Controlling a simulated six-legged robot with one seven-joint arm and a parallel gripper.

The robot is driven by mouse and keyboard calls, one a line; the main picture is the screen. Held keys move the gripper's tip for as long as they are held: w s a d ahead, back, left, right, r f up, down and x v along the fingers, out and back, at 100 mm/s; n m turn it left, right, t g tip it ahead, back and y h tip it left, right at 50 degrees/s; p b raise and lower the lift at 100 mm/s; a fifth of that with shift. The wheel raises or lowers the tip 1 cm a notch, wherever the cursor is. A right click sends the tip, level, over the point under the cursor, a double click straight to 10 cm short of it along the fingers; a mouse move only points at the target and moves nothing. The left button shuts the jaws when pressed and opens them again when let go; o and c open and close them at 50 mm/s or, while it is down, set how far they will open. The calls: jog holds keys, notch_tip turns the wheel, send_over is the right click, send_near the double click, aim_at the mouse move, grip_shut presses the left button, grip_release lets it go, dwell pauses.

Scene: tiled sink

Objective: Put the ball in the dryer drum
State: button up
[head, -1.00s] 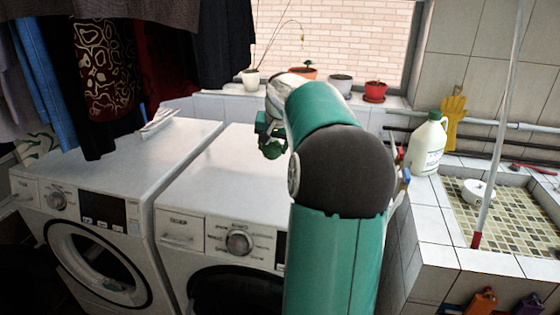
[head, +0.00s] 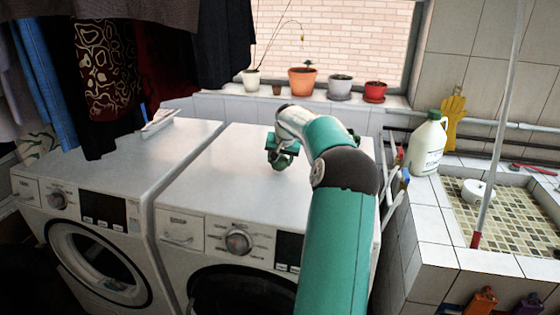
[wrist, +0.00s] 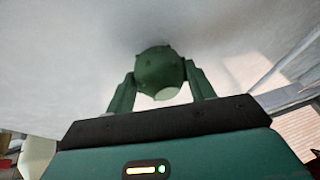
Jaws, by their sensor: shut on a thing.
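My gripper (head: 282,152) is over the white top of the right machine, with its fingers closed on a small dark green ball (head: 283,163). In the wrist view the ball (wrist: 160,70) is knobbly and sits between the two green fingers. The right machine (head: 238,243) has a dark round opening or door (head: 235,291) low at its front, partly cut off by the frame edge. The left machine (head: 98,262) has a round front with a dark interior. I cannot tell which one is the dryer.
Clothes (head: 105,60) hang at upper left. A white object (head: 160,120) lies on the left machine. Flowerpots (head: 302,80) line the window sill. A jug (head: 427,145) and a tiled basin (head: 505,215) with a pole stand at right. The right machine's top is otherwise clear.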

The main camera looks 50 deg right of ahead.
jog(key=shift+f, duration=0.3)
jog(key=shift+f, duration=0.2)
jog(key=o, duration=1.1)
jog(key=shift+r, duration=0.1)
jog(key=shift+r, duration=0.25)
jog(key=v, duration=1.1)
jog(key=shift+a+r, duration=0.2)
jog(key=shift+r, duration=0.15)
